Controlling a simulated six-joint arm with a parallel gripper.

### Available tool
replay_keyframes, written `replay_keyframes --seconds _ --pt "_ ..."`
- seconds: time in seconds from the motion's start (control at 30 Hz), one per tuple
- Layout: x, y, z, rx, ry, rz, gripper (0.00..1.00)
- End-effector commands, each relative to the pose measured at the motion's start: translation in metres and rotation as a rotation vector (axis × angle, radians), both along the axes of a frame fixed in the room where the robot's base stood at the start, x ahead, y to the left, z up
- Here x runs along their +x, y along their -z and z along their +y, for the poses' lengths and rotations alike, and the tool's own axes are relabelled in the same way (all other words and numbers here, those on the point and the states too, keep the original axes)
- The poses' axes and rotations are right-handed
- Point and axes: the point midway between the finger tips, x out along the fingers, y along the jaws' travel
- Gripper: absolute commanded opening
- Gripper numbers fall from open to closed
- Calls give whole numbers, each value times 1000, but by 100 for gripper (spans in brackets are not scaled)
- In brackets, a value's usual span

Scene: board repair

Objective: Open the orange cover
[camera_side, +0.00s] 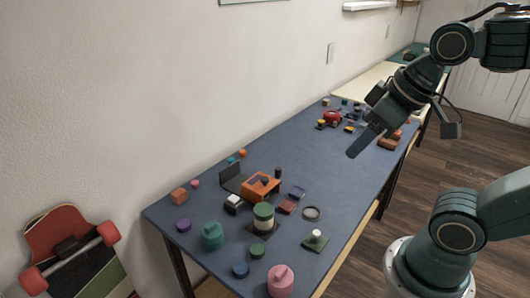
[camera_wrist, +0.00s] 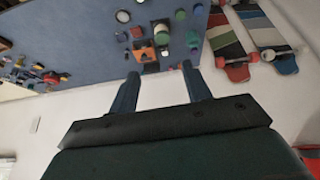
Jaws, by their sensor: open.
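The orange cover (camera_side: 261,186) is a boxy orange part on the blue table, left of the middle in the side view. A small dark piece shows on its top, and a dark upright panel (camera_side: 230,173) stands beside it. I cannot tell whether the cover is open or closed. In the wrist view the orange cover (camera_wrist: 143,51) is small and far off, beyond the fingers. My gripper (camera_side: 361,126) is open and empty, in the air above and to the right of the cover, well apart from it. Its two fingers (camera_wrist: 160,71) are spread in the wrist view.
Around the cover stand a green-and-cream cylinder (camera_side: 263,217), a white-topped block (camera_side: 233,203), a dark ring (camera_side: 312,213) and a teal pot (camera_side: 212,236). More small parts crowd the table's far end. A wall runs along the left. The middle of the blue table (camera_side: 320,150) is clear.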

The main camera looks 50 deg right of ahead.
Motion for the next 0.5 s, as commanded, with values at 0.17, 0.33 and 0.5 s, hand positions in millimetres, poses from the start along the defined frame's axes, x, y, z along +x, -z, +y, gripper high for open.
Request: replay_keyframes --seconds 0.17,0.33,0.5 --pt "25 -7 -4 -31 -49 41 48" --pt "56 -11 -9 -66 -113 89 48" --pt "90 -11 -16 -97 -182 137 48"
